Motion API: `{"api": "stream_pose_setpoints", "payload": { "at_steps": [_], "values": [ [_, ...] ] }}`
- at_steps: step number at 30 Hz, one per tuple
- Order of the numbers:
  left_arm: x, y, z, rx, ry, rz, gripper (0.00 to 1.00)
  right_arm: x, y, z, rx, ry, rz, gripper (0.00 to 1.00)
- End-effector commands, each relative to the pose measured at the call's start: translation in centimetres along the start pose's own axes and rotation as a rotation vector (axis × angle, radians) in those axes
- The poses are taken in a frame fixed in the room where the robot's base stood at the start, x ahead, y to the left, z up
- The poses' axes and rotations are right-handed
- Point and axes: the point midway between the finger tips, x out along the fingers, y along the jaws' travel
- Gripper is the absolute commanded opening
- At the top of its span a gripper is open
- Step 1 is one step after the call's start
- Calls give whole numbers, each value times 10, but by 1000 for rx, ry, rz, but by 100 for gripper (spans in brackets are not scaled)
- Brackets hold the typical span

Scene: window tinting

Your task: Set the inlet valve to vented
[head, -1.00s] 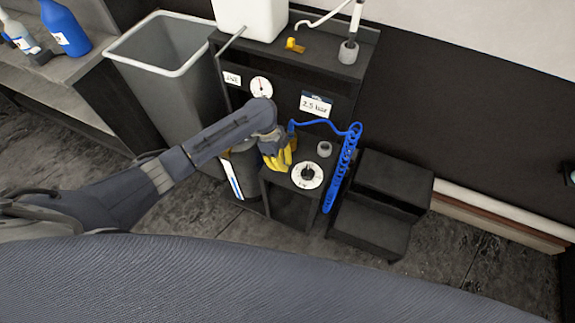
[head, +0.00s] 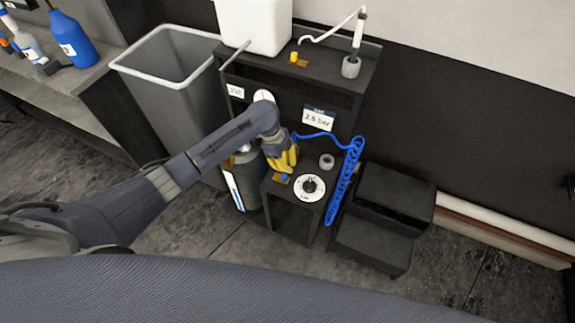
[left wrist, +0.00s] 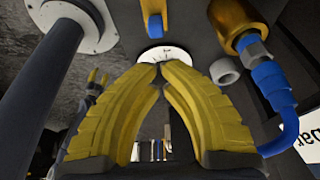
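The small black stand carries a round white dial with a black knob (head: 311,187); its lettering is too small to read. The dial also shows beyond my fingertips in the left wrist view (left wrist: 166,53). My left gripper (head: 283,168) is over the stand's left side, left of the dial. Its yellow fingers meet at the tips (left wrist: 160,68), with nothing visible between them. A small blue part (head: 284,177) sits just below the fingertips. I cannot tell which part is the inlet valve. A tiny pair of separated yellow fingers (left wrist: 98,77), apparently my right gripper, shows at left.
A coiled blue hose (head: 346,180) hangs at the stand's right. A grey ring (head: 327,160) stands behind the dial. Black steps (head: 390,195) are at right, a grey bin (head: 165,65) at back left. A "2.5 bar" card (head: 319,118) is on the rack.

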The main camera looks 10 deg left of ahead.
Motion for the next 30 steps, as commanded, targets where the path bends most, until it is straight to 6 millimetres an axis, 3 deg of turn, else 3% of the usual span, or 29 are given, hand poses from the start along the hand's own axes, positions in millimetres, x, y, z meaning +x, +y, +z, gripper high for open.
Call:
{"api": "stream_pose_setpoints", "payload": {
  "at_steps": [6, 13, 21, 30],
  "values": [
    [34, 0, -1, -2, 2, 2, 0, 0, 0, 0, 0, -1, 0, 44],
    [61, 0, 0, -1, 1, 1, 0, 0, 0, 1, 0, -1, 0, 44],
    [74, 0, 0, 0, 0, 0, 0, 0, 0, 1, 0, -1, 0, 44],
    [75, 0, 0, 0, 0, 0, 0, 0, 0, 1, 0, -1, 0, 44]
  ]
}}
